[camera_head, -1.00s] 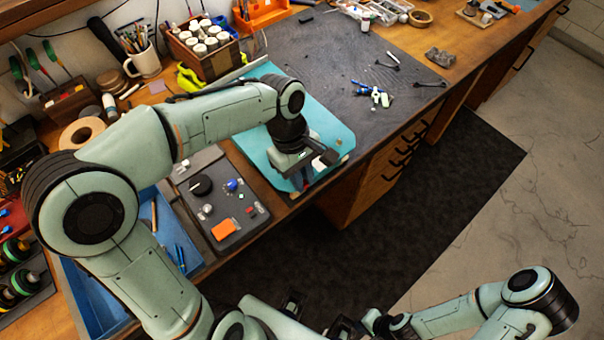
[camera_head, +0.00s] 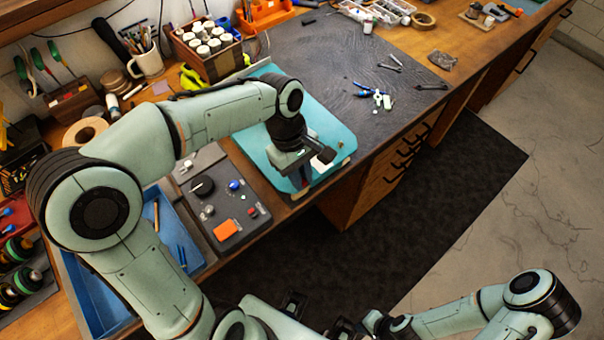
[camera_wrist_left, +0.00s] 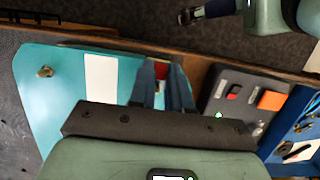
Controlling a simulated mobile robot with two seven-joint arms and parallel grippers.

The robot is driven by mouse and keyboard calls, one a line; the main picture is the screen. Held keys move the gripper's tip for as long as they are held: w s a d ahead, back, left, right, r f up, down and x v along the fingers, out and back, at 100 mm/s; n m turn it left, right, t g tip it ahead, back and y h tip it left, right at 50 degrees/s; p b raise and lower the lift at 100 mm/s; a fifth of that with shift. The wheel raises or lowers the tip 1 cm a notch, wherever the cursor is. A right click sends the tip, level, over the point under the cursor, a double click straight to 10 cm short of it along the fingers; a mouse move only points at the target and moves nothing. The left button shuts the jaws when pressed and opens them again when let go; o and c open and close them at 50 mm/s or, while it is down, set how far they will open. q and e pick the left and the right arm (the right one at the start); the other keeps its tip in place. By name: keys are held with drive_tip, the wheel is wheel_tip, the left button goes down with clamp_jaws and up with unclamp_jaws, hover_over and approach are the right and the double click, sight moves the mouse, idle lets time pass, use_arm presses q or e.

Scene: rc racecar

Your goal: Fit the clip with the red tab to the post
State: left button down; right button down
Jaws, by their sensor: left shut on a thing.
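My left gripper (camera_head: 302,184) is over the near edge of the teal mat (camera_head: 337,128), pointing down. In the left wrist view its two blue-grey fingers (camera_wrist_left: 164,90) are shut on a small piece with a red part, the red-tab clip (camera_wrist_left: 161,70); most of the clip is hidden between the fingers. A small brass post (camera_wrist_left: 45,72) stands on the teal mat (camera_wrist_left: 60,110), apart from the gripper and to its left in the wrist view. My right gripper (camera_head: 350,325) is low at the bottom of the head view, away from the bench; its jaws are unclear.
A white rectangle (camera_wrist_left: 100,78) lies on the mat between post and fingers. A dark control box (camera_head: 222,200) with knobs and an orange block is beside the mat, then a blue tray (camera_head: 100,300). Small tools (camera_head: 375,95) lie on the dark bench top beyond.

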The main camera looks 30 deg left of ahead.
use_arm(q)
drive_tip(key=shift+w+a, duration=0.2)
drive_tip(key=shift+a, duration=0.2)
use_arm(e)
drive_tip(key=shift+w+r, duration=0.1)
drive_tip(key=shift+r, duration=0.05)
use_arm(q)
drive_tip(key=c, duration=1)
unclamp_jaws()
drive_tip(key=p+v, duration=0.2)
drive_tip(key=v, duration=1.1)
drive_tip(key=shift+r+p, duration=0.15)
drive_tip(key=shift+p, duration=0.25)
use_arm(e)
drive_tip(key=w+r, duration=0.2)
drive_tip(key=r, duration=0.1)
drive_tip(key=shift+r, duration=0.1)
